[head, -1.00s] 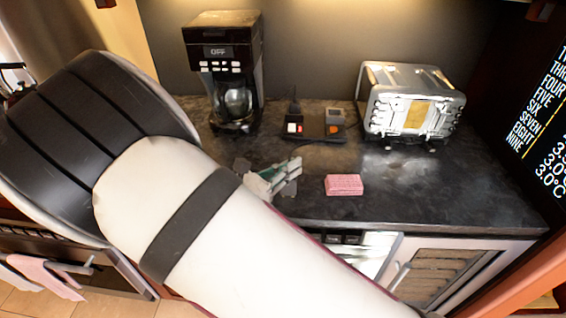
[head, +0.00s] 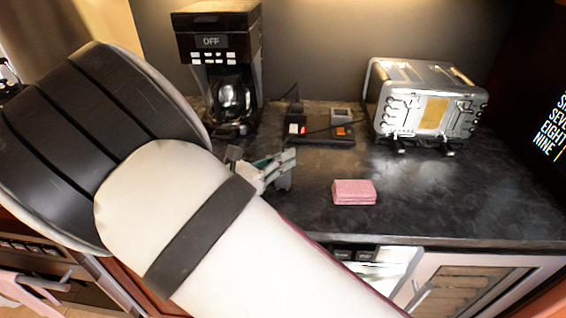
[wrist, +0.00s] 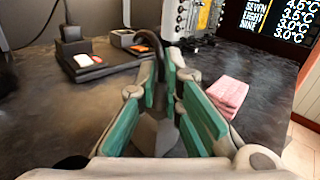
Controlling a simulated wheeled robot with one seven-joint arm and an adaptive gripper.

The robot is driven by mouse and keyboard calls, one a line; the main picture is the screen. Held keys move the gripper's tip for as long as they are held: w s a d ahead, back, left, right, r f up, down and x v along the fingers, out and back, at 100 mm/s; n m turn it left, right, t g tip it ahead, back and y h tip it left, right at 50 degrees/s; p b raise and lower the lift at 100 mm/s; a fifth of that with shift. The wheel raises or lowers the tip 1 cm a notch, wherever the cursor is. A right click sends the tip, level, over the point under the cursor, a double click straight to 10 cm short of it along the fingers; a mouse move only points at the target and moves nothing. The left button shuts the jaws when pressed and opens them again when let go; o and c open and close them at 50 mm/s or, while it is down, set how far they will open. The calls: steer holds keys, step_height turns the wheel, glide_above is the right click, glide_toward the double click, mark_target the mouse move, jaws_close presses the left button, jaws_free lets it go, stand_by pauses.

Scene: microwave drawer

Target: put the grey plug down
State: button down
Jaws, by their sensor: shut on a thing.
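My gripper (head: 287,160), with green finger pads, is over the dark counter, left of the pink sponge. In the wrist view my gripper (wrist: 170,78) has its fingers closed in on a grey piece, seemingly the grey plug (wrist: 157,132), low between the pads. A dark curved cord-like piece rises beyond the fingertips. The fingers and arm hide much of the plug, and its exact shape is unclear. I cannot tell whether it touches the counter (head: 440,190).
A pink sponge (head: 354,192) lies right of the gripper. Behind are a black tray (head: 318,137) with small items and a cord, a coffee maker (head: 218,65) and a silver toaster (head: 425,105). The counter is clear right of the sponge.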

steer(key=shift+f, duration=0.1)
steer(key=c, duration=2.2)
jaws_free()
steer(key=shift+f, duration=0.1)
steer(key=o, duration=0.5)
steer(key=shift+s+a+r, duration=0.15)
steer(key=shift+s+r, duration=0.05)
steer(key=v, duration=1.1)
steer(key=shift+s+a, duration=0.2)
